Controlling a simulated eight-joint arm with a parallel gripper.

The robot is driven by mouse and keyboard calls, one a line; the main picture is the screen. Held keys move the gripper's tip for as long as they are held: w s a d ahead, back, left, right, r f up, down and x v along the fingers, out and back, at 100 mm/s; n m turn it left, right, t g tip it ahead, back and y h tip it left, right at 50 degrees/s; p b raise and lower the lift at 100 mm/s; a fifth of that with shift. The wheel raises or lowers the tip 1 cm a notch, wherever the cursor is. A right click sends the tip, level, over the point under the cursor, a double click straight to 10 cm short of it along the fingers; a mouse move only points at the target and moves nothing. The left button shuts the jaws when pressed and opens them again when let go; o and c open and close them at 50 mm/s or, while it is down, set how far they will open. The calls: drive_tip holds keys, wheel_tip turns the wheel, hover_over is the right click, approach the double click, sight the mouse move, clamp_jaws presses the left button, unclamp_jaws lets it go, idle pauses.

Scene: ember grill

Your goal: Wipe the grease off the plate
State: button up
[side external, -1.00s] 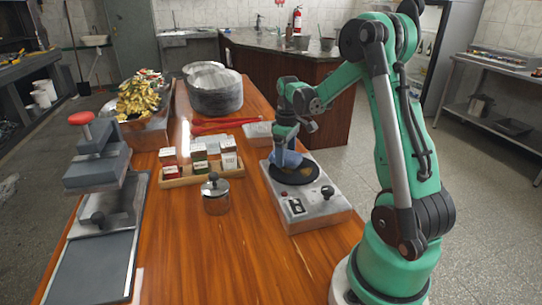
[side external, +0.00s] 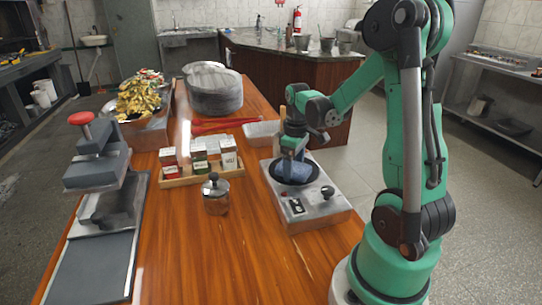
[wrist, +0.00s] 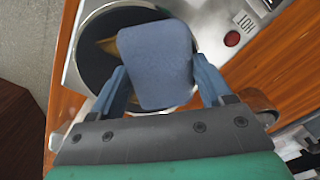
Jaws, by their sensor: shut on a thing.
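The plate is a dark round hot plate (side external: 312,171) on a grey metal unit (side external: 318,210) at the right of the wooden table. It also shows in the wrist view (wrist: 95,58). My gripper (side external: 293,160) points down over the plate. It is shut on a blue cloth pad (wrist: 157,65), which covers the middle of the plate. The pad also shows in the side view (side external: 296,172). A brownish-yellow grease patch (wrist: 107,45) shows at the pad's left edge in the wrist view. Whether the pad touches the plate I cannot tell for sure.
A glass jar (side external: 215,200) and a wooden tray of small boxes (side external: 202,177) stand left of the unit. A pale metal tray (side external: 262,134) and red tongs (side external: 215,127) lie behind. A press (side external: 98,165) stands far left. The table's front middle is clear.

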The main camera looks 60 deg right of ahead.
drive_tip(key=shift+s+a, duration=0.85)
drive_tip(key=shift+r, duration=4.05)
drive_tip(key=w+a+r+n, duration=0.4)
drive_tip(key=w+a+n, duration=0.15)
drive_tip(key=a, duration=0.55)
wheel_tip(320, 180, up, 2)
drive_tip(key=n, duration=0.4)
hover_over(222, 253)
drive_tip(key=shift+m, duration=0.25)
wheel_tip(222, 253, down, 19)
drive_tip(key=shift+f, duration=0.1)
drive_tip(key=o, duration=1.3)
